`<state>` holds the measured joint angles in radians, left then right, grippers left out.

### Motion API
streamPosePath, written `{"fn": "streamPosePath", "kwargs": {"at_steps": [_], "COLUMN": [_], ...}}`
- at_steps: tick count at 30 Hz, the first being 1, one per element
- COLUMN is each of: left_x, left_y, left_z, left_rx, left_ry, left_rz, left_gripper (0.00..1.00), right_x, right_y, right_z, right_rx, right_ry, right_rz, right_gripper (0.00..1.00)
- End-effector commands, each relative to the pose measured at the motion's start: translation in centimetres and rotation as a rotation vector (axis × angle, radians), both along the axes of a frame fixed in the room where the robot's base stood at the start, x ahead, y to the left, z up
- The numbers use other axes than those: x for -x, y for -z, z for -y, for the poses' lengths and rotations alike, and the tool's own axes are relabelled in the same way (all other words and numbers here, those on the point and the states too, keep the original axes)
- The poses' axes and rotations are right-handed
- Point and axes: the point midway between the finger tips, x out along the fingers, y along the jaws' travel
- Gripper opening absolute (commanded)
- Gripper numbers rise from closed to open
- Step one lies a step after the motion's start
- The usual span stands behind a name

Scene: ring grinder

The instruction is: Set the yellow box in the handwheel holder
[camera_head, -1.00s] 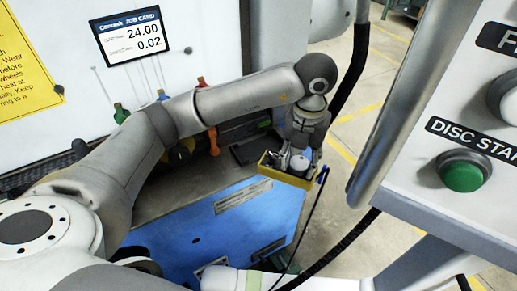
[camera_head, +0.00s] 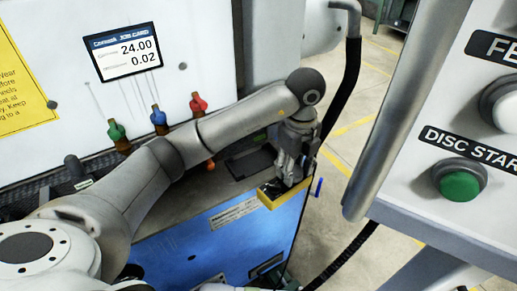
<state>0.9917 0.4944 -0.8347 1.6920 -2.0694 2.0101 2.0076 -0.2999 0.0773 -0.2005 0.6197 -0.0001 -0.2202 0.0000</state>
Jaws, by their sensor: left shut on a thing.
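The yellow box (camera_head: 285,198) shows as a low open tray with a dark inside, at the right front corner of the machine's ledge. My left gripper (camera_head: 283,180) points down and is shut on the yellow box. The gripper hides part of the box, and I cannot tell whether the box touches the ledge. I cannot make out the handwheel holder for certain. My right gripper is not in view.
A blue front panel (camera_head: 200,245) lies below the ledge. A dark flat pad (camera_head: 248,163) lies behind the box. A control panel with a green button (camera_head: 460,186) and a grey post (camera_head: 395,120) stand at right. Floor shows between.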

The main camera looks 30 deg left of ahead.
Motion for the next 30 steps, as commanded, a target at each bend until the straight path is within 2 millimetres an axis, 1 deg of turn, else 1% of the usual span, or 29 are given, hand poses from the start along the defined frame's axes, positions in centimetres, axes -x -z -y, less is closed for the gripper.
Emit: {"fn": "streamPosePath", "kwargs": {"at_steps": [1, 3, 6, 12, 15, 19, 24, 26, 30], "left_x": [-0.7, -1.6, -2.9, -5.5, -6.6, -7.4, -7.6, -7.6, -7.5], "left_y": [-0.3, -0.2, -0.5, -0.5, -0.5, -0.3, 0.1, 0.6, 2.4], "left_z": [-1.2, -2.9, -5.1, -9.5, -11.2, -12.5, -13.0, -13.0, -12.9], "left_rx": [0.001, 0.000, -0.002, -0.001, -0.001, 0.001, 0.000, 0.000, 0.000], "left_ry": [-0.008, -0.008, -0.006, -0.005, -0.003, 0.001, 0.004, 0.003, 0.002], "left_rz": [0.000, -0.001, -0.001, 0.000, 0.000, 0.002, 0.001, 0.000, -0.002], "left_gripper": [0.00, 0.00, 0.00, 0.00, 0.00, 0.00, 0.00, 0.00, 0.00], "right_x": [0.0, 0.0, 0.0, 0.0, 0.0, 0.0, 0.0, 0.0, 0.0], "right_y": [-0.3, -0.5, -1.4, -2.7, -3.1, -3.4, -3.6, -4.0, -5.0], "right_z": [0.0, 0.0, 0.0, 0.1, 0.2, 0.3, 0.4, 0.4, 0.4], "right_rx": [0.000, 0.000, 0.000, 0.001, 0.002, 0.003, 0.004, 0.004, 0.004], "right_ry": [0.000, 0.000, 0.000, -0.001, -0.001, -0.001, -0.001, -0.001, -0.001], "right_rz": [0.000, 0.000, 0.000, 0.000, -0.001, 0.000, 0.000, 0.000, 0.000], "right_gripper": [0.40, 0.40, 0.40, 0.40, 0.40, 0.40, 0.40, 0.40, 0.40]}}
